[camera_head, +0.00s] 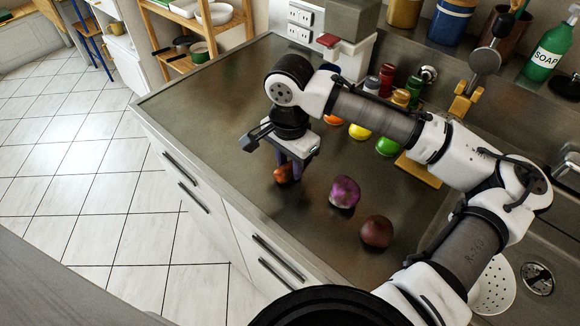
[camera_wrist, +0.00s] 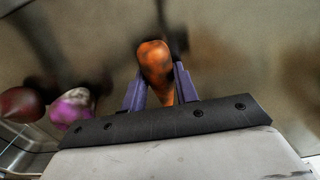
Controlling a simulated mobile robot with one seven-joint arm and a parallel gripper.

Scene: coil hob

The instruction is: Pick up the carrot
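The carrot (camera_wrist: 155,62) is orange with dark patches. In the wrist view it lies between my two purple fingers, its broad end past the fingertips and its narrow end towards the gripper body. In the head view only a small orange part of the carrot (camera_head: 281,174) shows beside the fingers, low over the counter. My gripper (camera_head: 295,166) points down at it, with one finger on each side. In the wrist view the fingers of my gripper (camera_wrist: 160,72) stand apart, very close to the carrot's sides. Whether they press on it is unclear.
A purple-and-white turnip-like vegetable (camera_head: 344,192) and a dark red round one (camera_head: 377,231) lie to the right on the metal counter (camera_head: 230,110). Yellow (camera_head: 359,131) and green (camera_head: 387,146) items sit behind, beside a wooden board (camera_head: 418,171). The counter's left part is clear.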

